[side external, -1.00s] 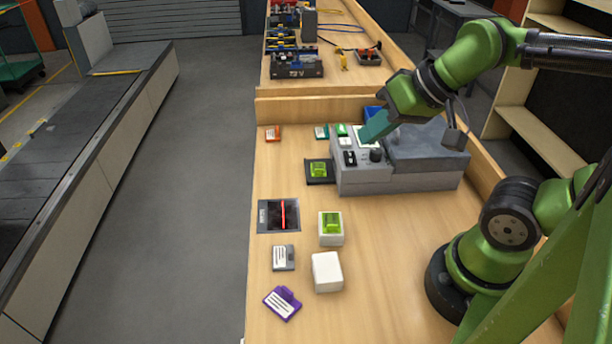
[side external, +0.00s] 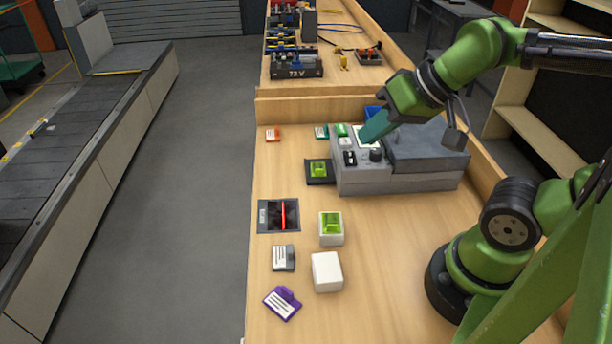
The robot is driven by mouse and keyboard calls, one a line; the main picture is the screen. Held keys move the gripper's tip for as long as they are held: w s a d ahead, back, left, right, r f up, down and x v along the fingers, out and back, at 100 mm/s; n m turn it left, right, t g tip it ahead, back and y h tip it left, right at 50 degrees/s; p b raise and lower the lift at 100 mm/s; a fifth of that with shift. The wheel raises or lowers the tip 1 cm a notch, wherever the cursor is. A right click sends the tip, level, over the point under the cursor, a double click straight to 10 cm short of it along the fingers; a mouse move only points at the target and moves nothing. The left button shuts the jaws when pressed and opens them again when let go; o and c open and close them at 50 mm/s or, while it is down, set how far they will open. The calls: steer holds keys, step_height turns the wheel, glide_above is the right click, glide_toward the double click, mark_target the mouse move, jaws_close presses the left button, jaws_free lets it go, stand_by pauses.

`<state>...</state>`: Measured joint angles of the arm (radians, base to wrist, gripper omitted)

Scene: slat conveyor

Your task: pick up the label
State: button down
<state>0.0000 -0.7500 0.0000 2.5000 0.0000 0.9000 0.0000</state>
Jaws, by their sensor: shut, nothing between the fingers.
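My gripper (side external: 372,134) is shut and empty, its teal fingers pointing down at the top of a grey machine (side external: 400,180). The fingertips are beside or over a pale panel (side external: 364,143) on it; I cannot tell whether they touch. I cannot tell which piece is the task's label.
A white block (side external: 327,272) and a white stand with a lime-green piece (side external: 331,223) are on the bench. A dark square tray (side external: 278,216) holds a red strip. Another lime piece (side external: 318,169) sits on a black pad. A slat conveyor (side external: 70,150) runs along the left.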

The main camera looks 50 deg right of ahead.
steer(key=c, duration=1.8)
jaws_free()
steer(key=o, duration=0.6)
